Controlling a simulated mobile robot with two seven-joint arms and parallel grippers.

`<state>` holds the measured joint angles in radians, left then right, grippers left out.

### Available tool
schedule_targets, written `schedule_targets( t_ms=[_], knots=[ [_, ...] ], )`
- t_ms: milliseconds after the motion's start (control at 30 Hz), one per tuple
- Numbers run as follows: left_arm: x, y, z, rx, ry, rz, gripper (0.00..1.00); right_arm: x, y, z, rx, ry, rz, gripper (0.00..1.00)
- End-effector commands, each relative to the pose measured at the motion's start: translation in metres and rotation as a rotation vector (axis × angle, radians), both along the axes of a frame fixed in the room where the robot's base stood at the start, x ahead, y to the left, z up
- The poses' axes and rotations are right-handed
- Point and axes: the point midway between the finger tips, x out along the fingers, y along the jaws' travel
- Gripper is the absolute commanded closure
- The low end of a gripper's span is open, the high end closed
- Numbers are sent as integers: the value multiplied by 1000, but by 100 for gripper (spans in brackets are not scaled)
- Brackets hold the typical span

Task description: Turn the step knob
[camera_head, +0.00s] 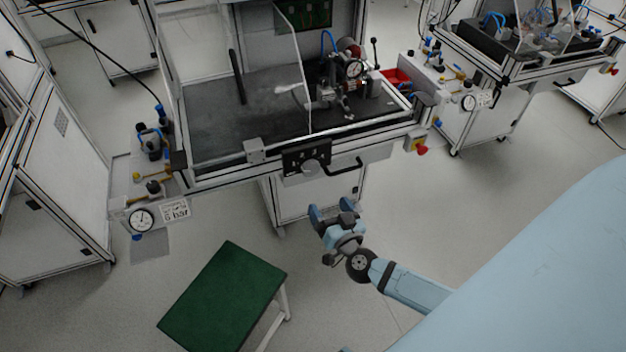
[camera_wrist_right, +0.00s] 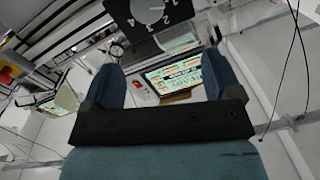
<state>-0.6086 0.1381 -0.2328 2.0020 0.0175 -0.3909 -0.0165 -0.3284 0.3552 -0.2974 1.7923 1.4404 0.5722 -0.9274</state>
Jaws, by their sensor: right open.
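The step knob (camera_head: 310,168) is a grey round knob on a black panel (camera_head: 293,158) at the front edge of the test bench. In the right wrist view the black panel (camera_wrist_right: 128,22) with white numerals shows at the top, and the knob is partly cut off by the frame edge. My right gripper (camera_head: 331,209) is open and empty, below and in front of the panel, apart from it. Its two blue fingers (camera_wrist_right: 162,78) also show in the right wrist view, with nothing between them touching.
A black handle (camera_head: 345,166) sits right of the panel. A red button on yellow (camera_head: 418,146) is at the bench's right corner. A pressure gauge (camera_head: 142,220) stands at left. A green-topped stool (camera_head: 222,298) is at the lower left. The floor around my gripper is clear.

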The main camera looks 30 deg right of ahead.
Motion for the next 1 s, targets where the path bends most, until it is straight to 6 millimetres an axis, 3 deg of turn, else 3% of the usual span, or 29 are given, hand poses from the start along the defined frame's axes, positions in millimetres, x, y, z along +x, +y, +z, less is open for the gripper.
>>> schedule_targets(
  t_ms=[33,267,700,1000],
  knots=[
    [0,-2,-5,-3,-3,-2,29,3,-6,-8,3,5,-26,16],
    [-1,-5,-5,-7,0,-5,29,20,-19,-10,8,15,-66,16],
    [-3,-2,-14,-6,14,2,29,106,-38,-10,8,13,-63,16],
    [-3,-1,-17,-6,19,4,29,137,-46,-10,9,16,-63,16]
  ],
)
